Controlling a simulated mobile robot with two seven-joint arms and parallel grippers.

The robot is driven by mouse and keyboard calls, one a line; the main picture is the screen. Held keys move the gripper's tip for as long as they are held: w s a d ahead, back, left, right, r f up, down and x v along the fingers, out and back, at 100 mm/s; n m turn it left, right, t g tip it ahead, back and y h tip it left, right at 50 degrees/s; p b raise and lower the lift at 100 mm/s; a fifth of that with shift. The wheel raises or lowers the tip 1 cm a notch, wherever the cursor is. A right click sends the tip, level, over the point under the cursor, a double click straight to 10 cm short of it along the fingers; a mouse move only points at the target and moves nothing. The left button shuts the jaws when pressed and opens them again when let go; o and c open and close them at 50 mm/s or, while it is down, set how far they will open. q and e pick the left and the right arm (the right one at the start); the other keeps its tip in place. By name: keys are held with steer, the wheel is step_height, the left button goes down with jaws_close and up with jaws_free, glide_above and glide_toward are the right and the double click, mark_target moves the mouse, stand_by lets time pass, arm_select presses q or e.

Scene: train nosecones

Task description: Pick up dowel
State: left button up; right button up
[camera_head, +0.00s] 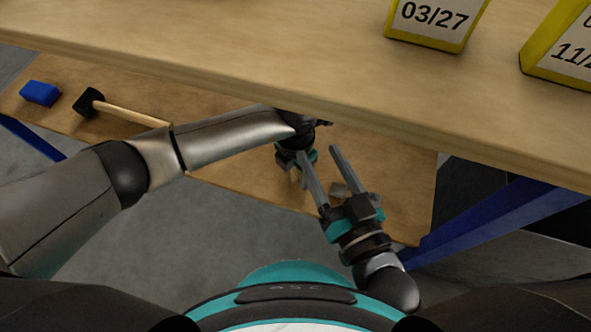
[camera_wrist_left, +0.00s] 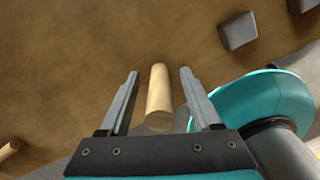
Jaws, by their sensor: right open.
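The dowel (camera_wrist_left: 160,92) is a short, pale wooden cylinder over the brown lower shelf in the left wrist view. My left gripper (camera_wrist_left: 159,74) has its two fingers apart, one on each side of the dowel, with a visible gap on both sides. In the head view my left gripper (camera_head: 300,172) points down at the lower shelf and is partly hidden. I cannot make out the dowel clearly there. My right gripper (camera_head: 319,152) is open and empty, its fingers pointing up the picture close beside the left gripper.
The lower shelf (camera_head: 235,185) holds a blue block (camera_head: 39,93) and a black-headed hammer (camera_head: 125,113) at left. A grey cube (camera_wrist_left: 238,31) lies near the dowel. The upper tabletop (camera_head: 250,40) overhangs the shelf and carries yellow-edged bins (camera_head: 436,20). A blue leg (camera_head: 470,215) stands at right.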

arm_select(q)
jaws_close()
stand_by(0.3)
stand_by(0.3)
